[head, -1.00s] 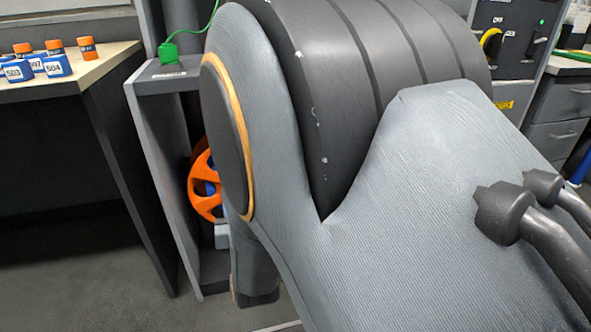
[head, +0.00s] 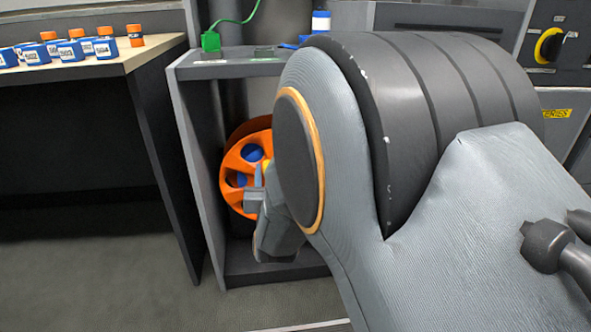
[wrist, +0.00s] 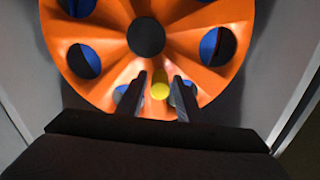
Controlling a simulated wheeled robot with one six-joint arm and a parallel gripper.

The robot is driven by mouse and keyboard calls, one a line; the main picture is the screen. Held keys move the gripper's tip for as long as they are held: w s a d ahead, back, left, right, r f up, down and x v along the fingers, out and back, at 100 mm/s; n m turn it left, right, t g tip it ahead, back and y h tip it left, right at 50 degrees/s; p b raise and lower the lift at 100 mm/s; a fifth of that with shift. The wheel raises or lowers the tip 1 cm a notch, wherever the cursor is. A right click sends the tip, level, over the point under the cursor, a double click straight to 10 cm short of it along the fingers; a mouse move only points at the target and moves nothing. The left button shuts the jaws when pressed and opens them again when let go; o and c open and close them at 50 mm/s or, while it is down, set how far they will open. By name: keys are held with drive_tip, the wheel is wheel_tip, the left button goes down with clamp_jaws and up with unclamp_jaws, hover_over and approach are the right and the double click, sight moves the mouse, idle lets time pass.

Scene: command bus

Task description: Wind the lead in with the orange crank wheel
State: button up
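The orange crank wheel (head: 232,160) stands upright inside a grey open cabinet, partly hidden by my arm. In the wrist view the wheel (wrist: 195,60) fills the top, with a dark hub, round holes showing blue behind, and a yellow knob (wrist: 160,91) near its lower rim. My gripper (wrist: 160,88) is open, its two dark fingers on either side of the knob with gaps visible; I cannot tell how deep they reach. In the head view my gripper (head: 262,178) is in front of the wheel. A green lead (head: 240,22) runs up from a green plug (head: 210,41) on the cabinet top.
The cabinet's left side wall (head: 200,165) stands close beside the wheel. A table (head: 150,52) at left holds several blue blocks with orange caps. Floor is clear at lower left.

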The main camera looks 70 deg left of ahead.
clamp_jaws()
drive_tip(key=shift+w, duration=0.1)
